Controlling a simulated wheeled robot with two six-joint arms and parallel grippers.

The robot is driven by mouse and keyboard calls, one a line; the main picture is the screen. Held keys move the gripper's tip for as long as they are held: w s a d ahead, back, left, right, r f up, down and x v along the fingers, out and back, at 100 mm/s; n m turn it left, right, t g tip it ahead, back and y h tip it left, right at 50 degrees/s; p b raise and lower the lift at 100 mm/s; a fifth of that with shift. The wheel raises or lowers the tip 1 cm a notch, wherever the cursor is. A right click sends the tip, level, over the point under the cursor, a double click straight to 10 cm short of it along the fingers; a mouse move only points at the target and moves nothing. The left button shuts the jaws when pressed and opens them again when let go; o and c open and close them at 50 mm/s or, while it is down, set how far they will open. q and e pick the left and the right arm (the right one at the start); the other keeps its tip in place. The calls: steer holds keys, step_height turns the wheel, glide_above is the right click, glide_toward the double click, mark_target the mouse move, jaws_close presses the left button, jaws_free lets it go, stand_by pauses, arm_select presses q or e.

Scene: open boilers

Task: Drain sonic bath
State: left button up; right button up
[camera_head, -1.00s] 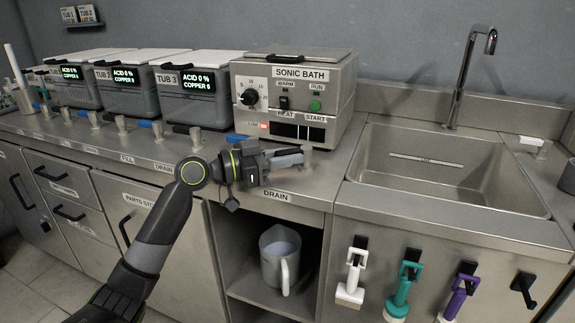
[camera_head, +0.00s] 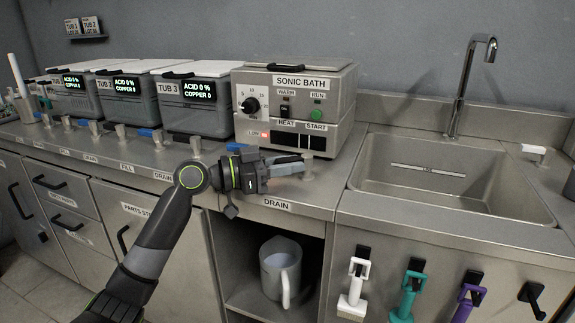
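The sonic bath (camera_head: 292,100) is a steel box with a lid, a dial and buttons, at the back of the counter. A small red light shows on its front. A metal drain post (camera_head: 308,168) stands on the counter before it, above the DRAIN label (camera_head: 276,204). My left gripper (camera_head: 298,165) reaches in from the left with its fingertips beside this post. A blue handle (camera_head: 236,147) shows behind my gripper's wrist. I cannot tell whether the fingers hold anything. My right gripper is not in view.
Several grey tubs, including TUB 3 (camera_head: 193,117), stand left of the bath, with posts and blue handles before them. A steel sink (camera_head: 440,185) is at the right. A pitcher (camera_head: 278,268) with liquid stands in the open shelf below. Coloured tools hang on the front.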

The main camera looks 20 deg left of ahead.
arm_select(q)
steer(key=o, duration=0.4)
steer(key=shift+d, duration=0.1)
steer(key=shift+s+a+f, duration=0.1)
steer(key=shift+s+a, duration=0.15)
steer(key=shift+a, duration=0.25)
steer(key=b+v, duration=0.2)
steer(key=v, duration=1.4)
steer(key=shift+s+a, duration=0.1)
steer(key=shift+a, duration=0.05)
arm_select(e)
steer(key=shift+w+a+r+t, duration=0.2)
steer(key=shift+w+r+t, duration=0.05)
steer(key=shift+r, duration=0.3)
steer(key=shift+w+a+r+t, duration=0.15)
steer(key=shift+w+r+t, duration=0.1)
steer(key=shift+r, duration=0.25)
